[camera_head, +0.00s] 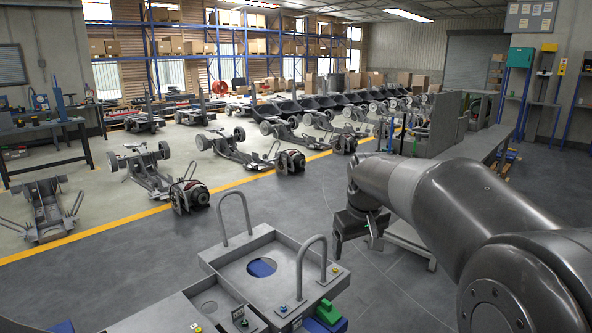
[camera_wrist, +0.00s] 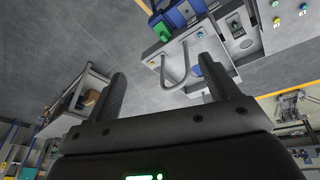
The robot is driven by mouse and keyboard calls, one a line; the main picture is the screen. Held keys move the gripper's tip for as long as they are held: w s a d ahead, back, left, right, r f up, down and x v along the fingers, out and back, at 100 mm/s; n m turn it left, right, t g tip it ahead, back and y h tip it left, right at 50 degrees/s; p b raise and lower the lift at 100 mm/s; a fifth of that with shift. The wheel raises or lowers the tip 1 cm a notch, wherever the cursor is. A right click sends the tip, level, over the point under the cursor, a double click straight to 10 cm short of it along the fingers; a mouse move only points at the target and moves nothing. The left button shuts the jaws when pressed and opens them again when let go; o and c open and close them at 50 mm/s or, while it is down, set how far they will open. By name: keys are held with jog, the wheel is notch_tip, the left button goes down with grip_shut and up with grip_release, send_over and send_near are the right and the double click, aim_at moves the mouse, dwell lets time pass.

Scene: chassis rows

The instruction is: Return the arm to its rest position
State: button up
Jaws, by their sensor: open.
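My arm reaches in from the right side of the head view. My gripper (camera_head: 362,228) hangs at its end, above the grey floor and just right of the grey box with handles. In the wrist view, the two dark fingers of my gripper (camera_wrist: 166,92) stand wide apart. Nothing is between them but background floor and part of the box with handles behind. The gripper is open and empty. It looks apart from the box, though the exact gap is hard to tell.
The grey box (camera_head: 222,258) with two upright handles stands close in front; it also shows in the wrist view (camera_wrist: 222,42). Wheeled chassis (camera_head: 235,150) stand in rows beyond the yellow floor line. A long bench (camera_head: 470,150) is at right. Grey floor (camera_head: 120,275) is clear at left.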

jog(key=s+f+m+t, duration=0.1)
jog(key=s+m, duration=0.1)
jog(key=s, duration=1.2)
jog(key=s+d+f+m+t, duration=0.1)
jog(key=s+f, duration=0.1)
jog(key=s, duration=1.2)
jog(key=shift+f+m, duration=0.25)
jog(key=shift+m, duration=0.15)
